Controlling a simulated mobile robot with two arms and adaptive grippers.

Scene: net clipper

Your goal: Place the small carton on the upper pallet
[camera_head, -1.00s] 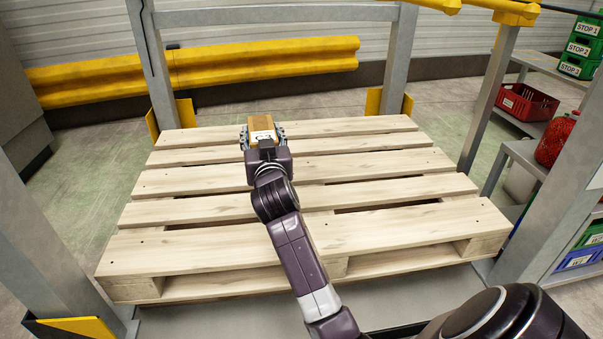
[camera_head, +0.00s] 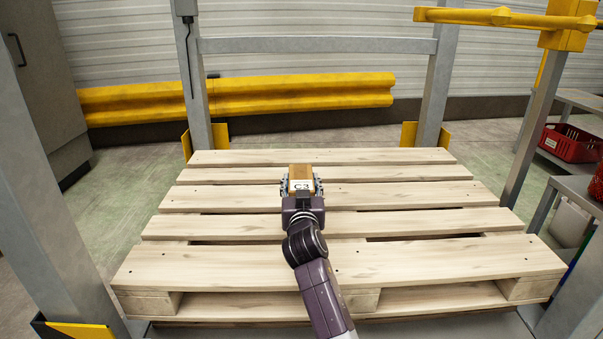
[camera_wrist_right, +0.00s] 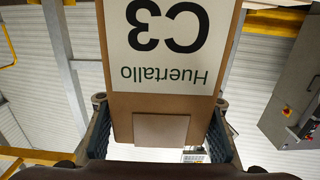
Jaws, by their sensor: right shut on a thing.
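The small carton (camera_head: 301,172) is brown with a white label reading C3. My right gripper (camera_head: 302,187) is shut on it, with a finger on each side, over the middle-back slats of the wooden pallet (camera_head: 225,262). From the head view I cannot tell whether the carton touches the slats. In the right wrist view the carton (camera_wrist_right: 165,88) fills the middle, its label upside down with "C3" and "Huertallo", between the fingers of the gripper (camera_wrist_right: 160,140). My left gripper is not in view.
The pallet is otherwise bare. Grey posts (camera_head: 195,90) stand at its corners, with a yellow rail (camera_head: 500,17) at the upper right. A yellow barrier (camera_head: 300,92) runs behind. A red crate (camera_head: 570,143) sits on a shelf at the right.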

